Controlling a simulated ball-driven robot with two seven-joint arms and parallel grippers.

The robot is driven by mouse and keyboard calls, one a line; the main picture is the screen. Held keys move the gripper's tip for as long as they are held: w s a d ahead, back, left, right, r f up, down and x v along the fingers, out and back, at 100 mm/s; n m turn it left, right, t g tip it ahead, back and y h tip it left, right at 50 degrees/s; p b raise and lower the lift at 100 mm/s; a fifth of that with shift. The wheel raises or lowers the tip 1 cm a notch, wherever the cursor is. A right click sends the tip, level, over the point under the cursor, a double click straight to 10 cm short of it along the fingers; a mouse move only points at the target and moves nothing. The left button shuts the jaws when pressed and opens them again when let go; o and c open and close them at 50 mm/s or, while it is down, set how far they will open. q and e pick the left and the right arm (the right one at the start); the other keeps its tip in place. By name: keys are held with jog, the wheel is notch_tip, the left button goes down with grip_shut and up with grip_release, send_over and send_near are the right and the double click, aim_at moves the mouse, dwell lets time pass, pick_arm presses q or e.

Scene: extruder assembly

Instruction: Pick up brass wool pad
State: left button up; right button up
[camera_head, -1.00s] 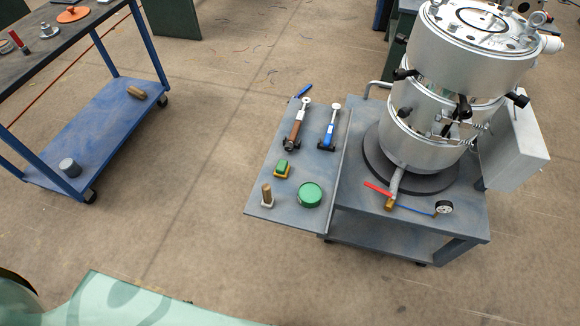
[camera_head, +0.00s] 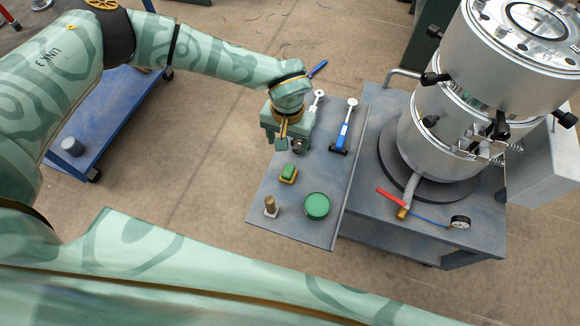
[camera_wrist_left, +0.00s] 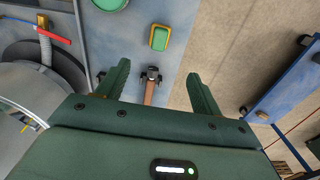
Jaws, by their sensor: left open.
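A small green and yellow pad (camera_head: 288,174) lies on the grey side shelf. It is the likeliest brass wool pad, though I see no brass wool texture. It also shows in the left wrist view (camera_wrist_left: 159,38), beyond my fingertips. My left gripper (camera_head: 291,147) is above the shelf, just behind the pad in the head view, and points down. In the left wrist view my left gripper (camera_wrist_left: 158,78) has its fingers wide apart and nothing held. A brown-handled tool (camera_wrist_left: 149,92) shows between the fingers; my gripper mostly hides it in the head view. My right gripper is not in view.
A blue-handled tool (camera_head: 342,135), a round green tin (camera_head: 316,205) and a wooden-handled brush (camera_head: 270,205) lie on the shelf (camera_head: 300,234) around the pad. A tall metal vessel (camera_head: 440,130) with a red-handled valve (camera_head: 392,196) stands to the right. A blue cart (camera_head: 100,125) is at left.

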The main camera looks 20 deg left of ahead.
pick_arm(q)
jog(key=b, duration=0.3)
send_over(288, 170)
notch_tip(288, 170, down, 10)
jog(key=shift+r, duration=0.25)
notch_tip(288, 170, down, 6)
jog(key=shift+r+b, duration=0.15)
jog(key=shift+b, duration=0.6)
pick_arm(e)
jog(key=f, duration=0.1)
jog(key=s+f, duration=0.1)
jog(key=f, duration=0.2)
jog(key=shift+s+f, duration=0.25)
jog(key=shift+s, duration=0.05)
pick_arm(q)
jog(key=shift+r, duration=0.1)
jog(key=c, duration=1.1)
